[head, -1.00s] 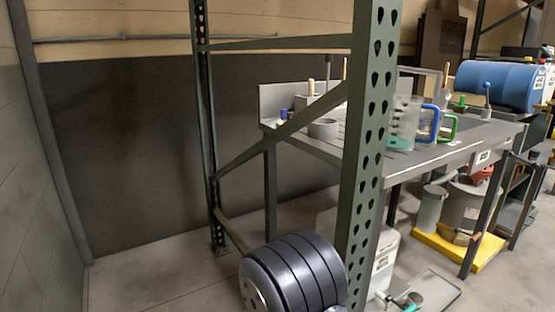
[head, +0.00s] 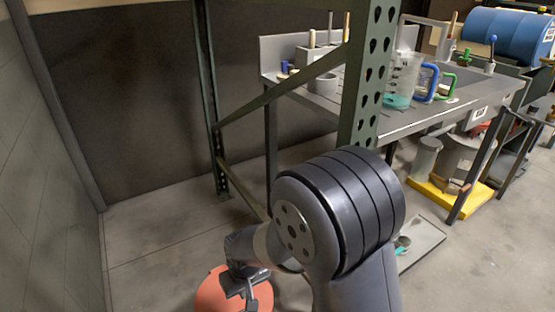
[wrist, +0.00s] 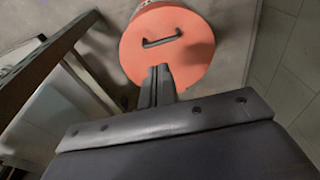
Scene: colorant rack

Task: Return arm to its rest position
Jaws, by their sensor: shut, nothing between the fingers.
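My gripper (head: 245,285) shows near the bottom of the head view, partly hidden by its own housing. In the wrist view its two dark fingers (wrist: 159,70) are together with nothing between them. The fingers point toward a round orange-red lid (wrist: 167,45) with a dark handle (wrist: 162,38). The same orange surface shows behind the gripper in the head view (head: 212,295). The gap between fingertips and lid cannot be judged. My arm's large dark joint stands in front of the rack post.
A green perforated rack post (head: 368,75) with braces stands close behind my arm. A grey bench (head: 425,118) holds a clear jug (head: 402,75) and other containers. A yellow platform (head: 450,200) is on the right. Bare floor (head: 150,250) lies at the left.

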